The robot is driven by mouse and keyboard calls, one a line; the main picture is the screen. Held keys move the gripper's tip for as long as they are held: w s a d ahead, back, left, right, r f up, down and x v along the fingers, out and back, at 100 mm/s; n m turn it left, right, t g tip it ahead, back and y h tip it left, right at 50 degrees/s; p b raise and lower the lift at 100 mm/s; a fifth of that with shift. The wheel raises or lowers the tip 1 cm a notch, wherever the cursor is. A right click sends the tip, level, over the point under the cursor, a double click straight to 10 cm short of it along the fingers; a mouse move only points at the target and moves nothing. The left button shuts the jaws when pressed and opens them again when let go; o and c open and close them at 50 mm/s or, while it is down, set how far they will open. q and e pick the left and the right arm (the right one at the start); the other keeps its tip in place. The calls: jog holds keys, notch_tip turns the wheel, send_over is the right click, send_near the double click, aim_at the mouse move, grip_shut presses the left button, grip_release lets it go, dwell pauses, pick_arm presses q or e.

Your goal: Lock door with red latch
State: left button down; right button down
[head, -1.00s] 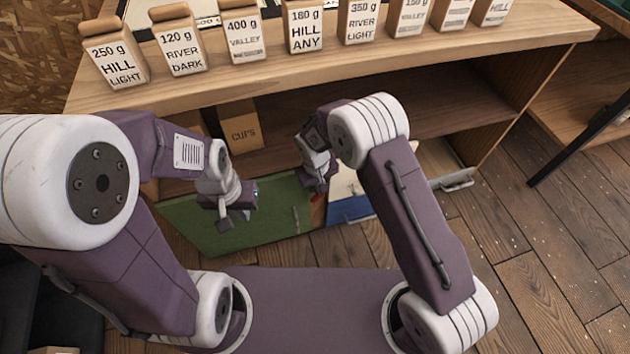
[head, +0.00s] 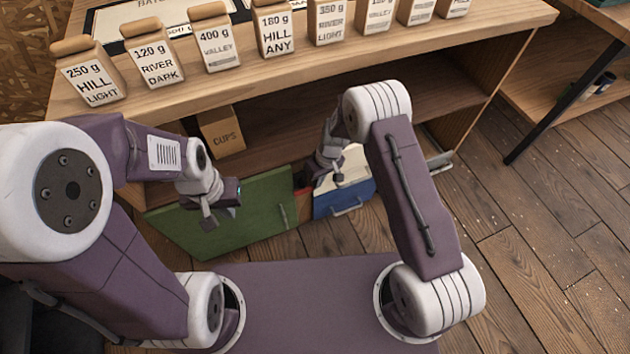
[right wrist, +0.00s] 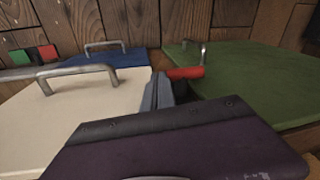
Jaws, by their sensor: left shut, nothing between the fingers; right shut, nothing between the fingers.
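A red latch (right wrist: 185,73) shows in the right wrist view beside the green door (right wrist: 245,80), at the gap between it and the white door (right wrist: 75,105). My left gripper (head: 209,222) is shut and empty in front of the green door.
A blue door (head: 345,198) with a metal handle is right of the green one. A box marked CUPS (head: 222,132) sits on the shelf. Several coffee bags line the wooden counter (head: 300,62) above. Open wooden floor (head: 530,250) lies to the right.

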jog(key=shift+d+f, duration=0.2)
jog(key=shift+f, duration=0.05)
dwell(0.6)
notch_tip(320, 180, up, 5)
jog(key=p, duration=0.5)
jog(key=w+d+r, duration=0.1)
jog(key=d+r, duration=0.1)
jog(key=d, duration=0.7)
jog(key=shift+w+d+r, duration=0.15)
jog(key=shift+w+r, duration=0.15)
